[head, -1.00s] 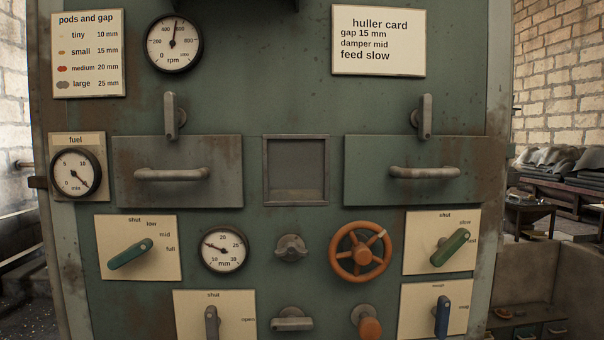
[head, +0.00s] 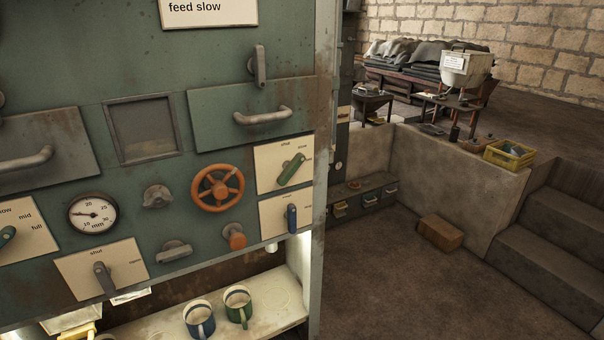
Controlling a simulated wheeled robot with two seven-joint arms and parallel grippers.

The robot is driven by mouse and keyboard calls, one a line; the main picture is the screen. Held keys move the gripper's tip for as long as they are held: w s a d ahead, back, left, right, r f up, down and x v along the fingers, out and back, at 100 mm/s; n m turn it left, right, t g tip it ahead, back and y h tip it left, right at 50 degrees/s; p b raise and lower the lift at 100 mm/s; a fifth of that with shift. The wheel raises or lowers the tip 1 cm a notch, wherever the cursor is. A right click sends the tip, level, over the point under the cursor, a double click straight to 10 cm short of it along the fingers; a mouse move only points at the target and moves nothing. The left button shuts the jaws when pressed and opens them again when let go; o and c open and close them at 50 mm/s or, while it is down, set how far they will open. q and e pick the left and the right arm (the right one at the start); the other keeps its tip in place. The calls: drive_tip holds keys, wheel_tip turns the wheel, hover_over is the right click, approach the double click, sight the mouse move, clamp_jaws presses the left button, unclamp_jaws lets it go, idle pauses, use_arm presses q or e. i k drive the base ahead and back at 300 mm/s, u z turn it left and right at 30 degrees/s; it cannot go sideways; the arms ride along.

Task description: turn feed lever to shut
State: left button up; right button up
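A green lever (head: 291,169) sits on a cream plate (head: 265,175) at the right of the green machine front. The plate reads "shut" at the top, with "slow" and a smaller, partly hidden word to the right. The lever is tilted, its upper end pointing up and right, away from "shut"; I cannot tell which of the right-hand words it points at. Neither of my grippers is in view.
An orange handwheel (head: 218,188) is left of the lever, and a blue lever (head: 291,217) is below it. A drawer handle (head: 263,116) juts out above. Blue (head: 199,318) and green (head: 238,305) mugs stand on a low shelf. Brown floor (head: 390,280) lies open at right, before stone steps (head: 550,235).

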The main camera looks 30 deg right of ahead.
sight(292, 167)
drive_tip(key=z, duration=0.1)
drive_tip(key=k, duration=0.3)
drive_tip(key=u, duration=0.85)
drive_tip(key=i, duration=0.65)
drive_tip(key=z, duration=1.95)
